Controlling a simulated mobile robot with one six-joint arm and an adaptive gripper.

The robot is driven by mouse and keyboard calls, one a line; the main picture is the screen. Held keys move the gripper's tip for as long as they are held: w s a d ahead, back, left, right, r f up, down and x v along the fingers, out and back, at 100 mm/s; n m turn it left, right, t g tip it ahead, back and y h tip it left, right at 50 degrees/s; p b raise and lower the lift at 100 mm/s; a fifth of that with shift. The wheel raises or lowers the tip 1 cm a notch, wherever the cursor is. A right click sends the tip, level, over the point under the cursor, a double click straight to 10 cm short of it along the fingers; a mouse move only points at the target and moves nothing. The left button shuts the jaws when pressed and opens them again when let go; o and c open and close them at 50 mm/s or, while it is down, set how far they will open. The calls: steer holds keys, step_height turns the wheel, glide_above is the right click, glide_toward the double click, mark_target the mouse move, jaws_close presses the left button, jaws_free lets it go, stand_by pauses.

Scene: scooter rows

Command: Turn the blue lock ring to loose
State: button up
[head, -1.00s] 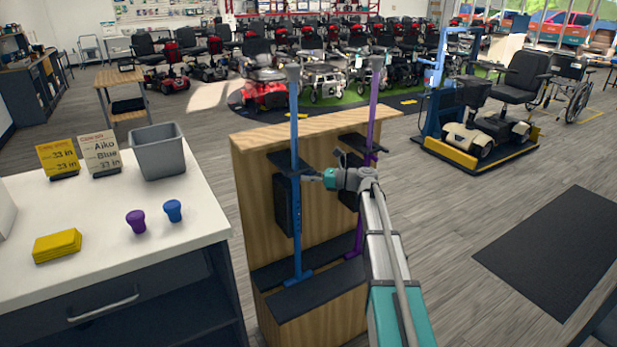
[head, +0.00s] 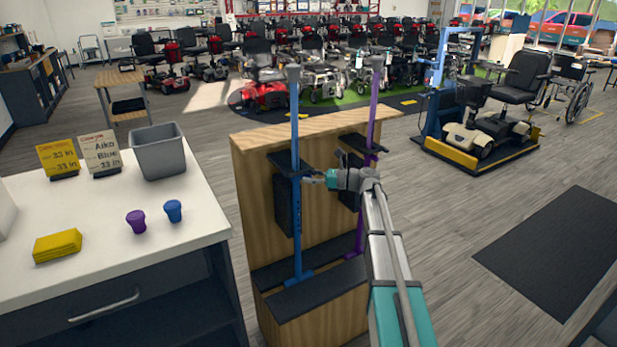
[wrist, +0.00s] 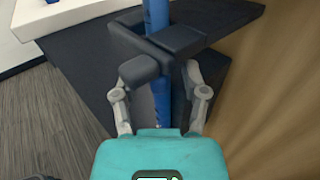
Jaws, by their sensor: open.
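The blue cane (head: 295,150) stands upright in a wooden stand, passing through a dark bracket. In the wrist view the blue shaft (wrist: 178,104) runs down between my fingers, below the dark bracket (wrist: 180,42). The blue lock ring cannot be clearly told apart from the shaft in either view. My gripper (head: 308,176) is open beside the shaft, just below the bracket. In the wrist view my gripper (wrist: 160,82) has one finger on each side of the shaft; contact is not clear.
A purple cane (head: 370,110) stands on the right of the wooden stand (head: 256,205). Open floor lies to the right.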

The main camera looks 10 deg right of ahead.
steer(key=v, duration=1.1)
steer(key=shift+d, duration=0.3)
steer(key=shift+s, duration=0.15)
steer(key=s+a+f+n+g+h, duration=0.4)
steer(key=s+a+f+n+h, duration=0.4)
steer(key=s+a+f, duration=0.4)
steer(key=s+a+f+n+g+h, duration=0.1)
steer(key=s+f+n+h, duration=0.25)
steer(key=s+n, duration=0.3)
steer(key=s+a+f+n+g+h, duration=0.1)
steer(key=s+f+n+h, duration=0.25)
steer(key=s+n, duration=0.3)
step_height(320, 180, up, 19)
steer(key=s+n+h+p, duration=0.1)
steer(key=s+p, duration=0.1)
steer(key=p, duration=1.6)
steer(key=shift+s+d+h, duration=0.3)
steer(key=shift+d+h, duration=0.05)
steer(key=shift+h, duration=0.05)
